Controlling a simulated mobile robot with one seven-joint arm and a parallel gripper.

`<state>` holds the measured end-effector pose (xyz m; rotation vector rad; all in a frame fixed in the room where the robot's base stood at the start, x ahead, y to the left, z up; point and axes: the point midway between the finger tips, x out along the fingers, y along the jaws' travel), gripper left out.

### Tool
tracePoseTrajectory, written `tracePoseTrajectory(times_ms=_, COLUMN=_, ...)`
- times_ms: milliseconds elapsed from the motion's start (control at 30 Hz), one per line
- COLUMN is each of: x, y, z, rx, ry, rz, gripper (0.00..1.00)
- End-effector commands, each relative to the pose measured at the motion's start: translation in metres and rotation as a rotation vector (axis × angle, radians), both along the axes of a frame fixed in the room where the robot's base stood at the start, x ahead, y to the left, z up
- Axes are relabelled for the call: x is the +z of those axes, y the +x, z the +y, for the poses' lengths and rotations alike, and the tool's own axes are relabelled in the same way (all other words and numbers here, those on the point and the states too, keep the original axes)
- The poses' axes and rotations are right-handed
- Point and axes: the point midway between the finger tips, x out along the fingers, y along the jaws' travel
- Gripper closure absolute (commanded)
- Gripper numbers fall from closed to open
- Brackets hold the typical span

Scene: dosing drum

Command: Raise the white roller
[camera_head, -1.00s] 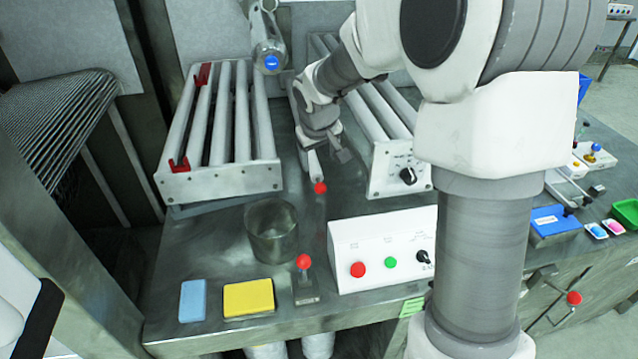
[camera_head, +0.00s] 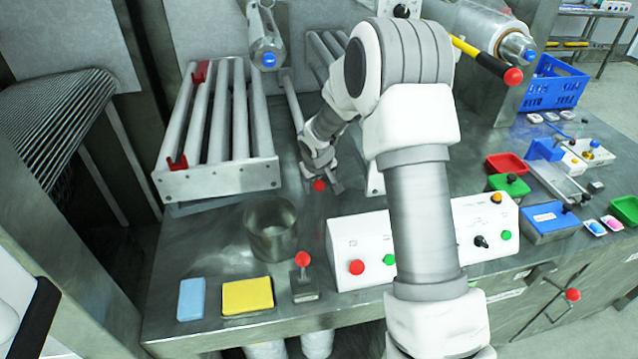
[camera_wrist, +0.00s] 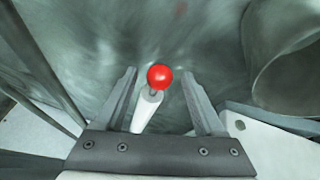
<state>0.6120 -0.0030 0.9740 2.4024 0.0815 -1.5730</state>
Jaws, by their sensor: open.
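A red ball knob (camera_head: 319,186) on the end of a pale rod stands between the two roller racks. In the wrist view the red knob (camera_wrist: 159,76) and its white rod (camera_wrist: 146,110) lie between my open fingers, with gaps on both sides. My gripper (camera_head: 331,183) is beside the knob in the head view; it also shows in the wrist view (camera_wrist: 160,82). A light grey roller with a blue end (camera_head: 266,48) hangs at the back. Another roller with a blue end (camera_head: 517,46) is at the back right. I cannot tell which is the white roller.
The left roller rack (camera_head: 220,182) and right roller rack (camera_head: 330,50) flank my gripper. A metal beaker (camera_head: 271,240), a control box (camera_head: 345,245) and a small red-knobbed lever (camera_head: 304,280) stand in front. A yellow handle with a red ball (camera_head: 480,56) juts out at right.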

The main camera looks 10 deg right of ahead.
Motion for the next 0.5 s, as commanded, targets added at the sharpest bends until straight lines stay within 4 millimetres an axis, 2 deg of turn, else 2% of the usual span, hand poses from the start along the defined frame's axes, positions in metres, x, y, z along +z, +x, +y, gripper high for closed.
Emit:
tracePoseTrajectory(times_ms=300, x=-0.0017, y=0.0009, z=-0.0004, rx=0.0, ry=0.0, rz=0.0, gripper=0.31)
tracePoseTrajectory(times_ms=500, x=-0.0015, y=0.0009, z=-0.0004, rx=0.0, ry=0.0, rz=0.0, gripper=0.67)
